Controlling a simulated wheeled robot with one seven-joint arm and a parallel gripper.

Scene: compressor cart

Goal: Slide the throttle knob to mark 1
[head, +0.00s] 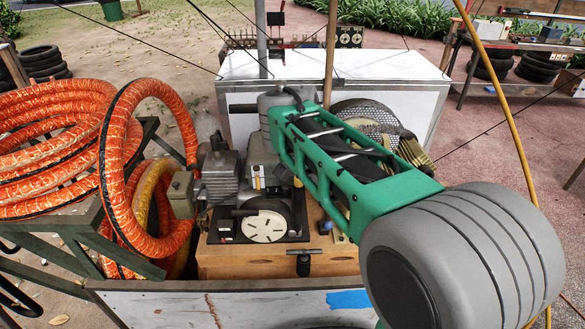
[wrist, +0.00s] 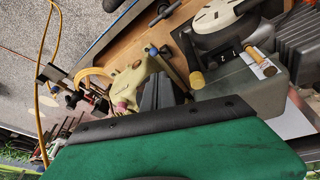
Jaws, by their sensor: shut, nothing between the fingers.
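A grey engine block (head: 265,165) with a small white marked plate (head: 257,177) stands on the cart. The plate also shows in the wrist view (wrist: 264,69), on the grey housing. A small tan piece (wrist: 252,54) sits at the plate's edge; it looks like the throttle knob, but its mark cannot be read. A tan-ended lever (wrist: 196,80) stands to its left. My gripper (wrist: 162,82) is shut and empty, to the left of the plate and apart from it in the picture. In the head view my green arm hides the gripper.
Orange hose coils (head: 55,140) crowd the left side. A round white recoil cover (head: 264,226) and a black T-handle (head: 304,260) are at the front of the engine. A white box (head: 395,66) stands behind. A yellow-green part (wrist: 127,85) is close to my fingers.

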